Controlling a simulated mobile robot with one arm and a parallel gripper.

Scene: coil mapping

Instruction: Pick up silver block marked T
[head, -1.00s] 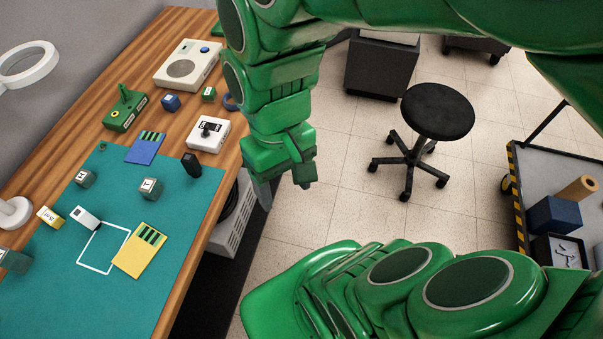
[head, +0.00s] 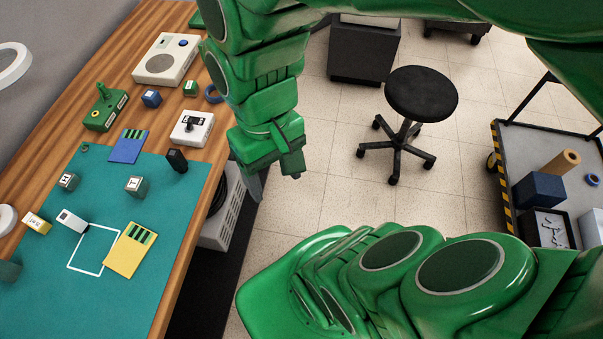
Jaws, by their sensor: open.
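A small grey-silver block (head: 136,186) with a white label sits on the teal mat (head: 165,225); its dark mark looks like a T, though it is small. A similar block (head: 68,181) with a white label lies to its left; its mark is hard to read. Another greyish block (head: 9,270) is cut off at the left edge, with no readable mark. My gripper (head: 276,180) hangs over the floor side, right of the table edge, pointing down. It is open, empty and apart from the blocks.
Near the blocks are a black upright object (head: 176,160), a blue card (head: 128,146), a yellow card (head: 129,252), a white device (head: 73,221) and a yellow block (head: 37,223). A white switch box (head: 192,128) stands behind. A stool (head: 421,95) and cart (head: 560,150) are at right.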

